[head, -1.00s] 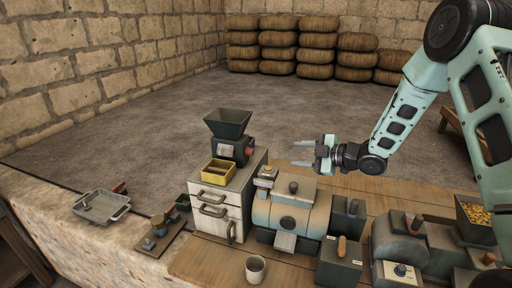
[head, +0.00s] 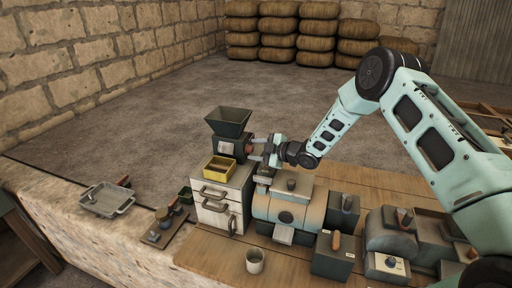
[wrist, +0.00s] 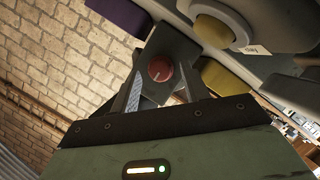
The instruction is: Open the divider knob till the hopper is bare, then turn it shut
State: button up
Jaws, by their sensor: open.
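The dark hopper (head: 229,121) stands upright on its machine body on top of the white drawer cabinet; its inside looks dark and I cannot tell what it holds. The divider knob (wrist: 161,70) is a round red dial with a pale mark on its face. It sits on the dark body's side, facing me in the wrist view. My gripper (head: 255,149) is just right of this body in the head view. In the wrist view its open fingers (wrist: 160,88) point at the knob, one on each side. I cannot tell whether they touch it.
A yellow box (head: 220,174) stands on the cabinet (head: 216,212) below the hopper. The blue-and-tan machine (head: 285,205) is close below my gripper. A metal tray (head: 106,200) and a cup (head: 255,261) are on the bench.

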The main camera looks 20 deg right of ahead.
jog(key=shift+w+a, duration=0.15)
jog(key=shift+c, duration=0.4)
jog(key=c, duration=0.9)
